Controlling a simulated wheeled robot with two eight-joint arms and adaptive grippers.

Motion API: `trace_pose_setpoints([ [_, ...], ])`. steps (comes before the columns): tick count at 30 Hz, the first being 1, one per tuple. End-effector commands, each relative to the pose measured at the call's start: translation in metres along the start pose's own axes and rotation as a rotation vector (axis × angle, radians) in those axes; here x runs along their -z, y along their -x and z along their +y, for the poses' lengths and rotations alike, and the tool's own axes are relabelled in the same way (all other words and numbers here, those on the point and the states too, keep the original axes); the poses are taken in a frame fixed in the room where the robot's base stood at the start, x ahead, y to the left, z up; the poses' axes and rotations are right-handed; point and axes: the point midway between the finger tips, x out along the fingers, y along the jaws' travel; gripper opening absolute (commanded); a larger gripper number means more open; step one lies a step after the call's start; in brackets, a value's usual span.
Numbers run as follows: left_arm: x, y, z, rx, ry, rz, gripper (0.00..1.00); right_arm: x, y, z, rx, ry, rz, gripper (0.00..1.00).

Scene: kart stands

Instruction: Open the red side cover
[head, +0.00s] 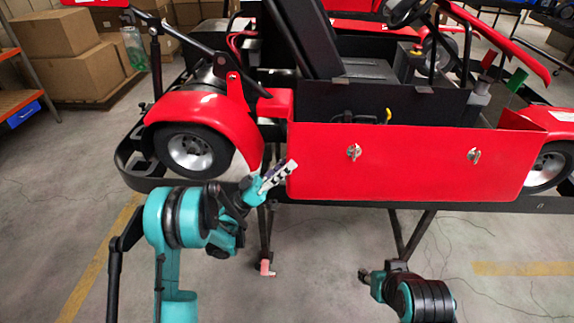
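The red side cover (410,178) is a broad panel on the near side of the kart. It bears two metal latches, a left one (353,152) and a right one (474,155). Dark interior space shows behind its top edge; I cannot tell whether the panel tilts outward. My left gripper (279,174) points up and right at the cover's left edge, below the left latch's height. Whether it touches the cover, and its finger gap, are unclear. My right gripper (370,276) is low, below the cover and apart from it; its fingers are small and partly hidden.
The kart rests on a raised stand with dark legs (410,235). A rear wheel (192,152) under a red fender stands left of the cover. Cardboard boxes (75,60) and an orange-edged rack (15,100) are at the left.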

Motion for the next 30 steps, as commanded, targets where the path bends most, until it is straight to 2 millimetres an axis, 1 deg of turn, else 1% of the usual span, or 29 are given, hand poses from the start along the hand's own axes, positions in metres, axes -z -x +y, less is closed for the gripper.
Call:
trace_pose_setpoints([
  [14, 0.001, 0.0, 0.001, -0.001, 0.001, 0.001, 0.35, 0.0, 0.0, 0.0, 0.0, 0.0, 0.0, 0.4],
  [17, 0.001, 0.003, 0.001, -0.001, 0.0, 0.001, 0.35, 0.0, 0.0, 0.0, 0.0, 0.0, 0.0, 0.4],
  [20, 0.001, 0.015, 0.0, -0.001, -0.001, 0.002, 0.35, 0.0, 0.0, 0.0, 0.0, 0.0, 0.0, 0.4],
  [23, 0.001, 0.034, 0.0, 0.002, -0.002, 0.002, 0.35, 0.0, 0.0, 0.0, 0.0, 0.0, 0.0, 0.4],
  [27, 0.001, 0.066, 0.0, 0.002, -0.003, 0.002, 0.35, 0.0, 0.0, 0.0, 0.0, 0.0, 0.0, 0.4],
  [30, 0.001, 0.087, 0.0, 0.0, -0.003, 0.001, 0.35, 0.0, 0.0, 0.0, 0.0, 0.0, 0.0, 0.4],
])
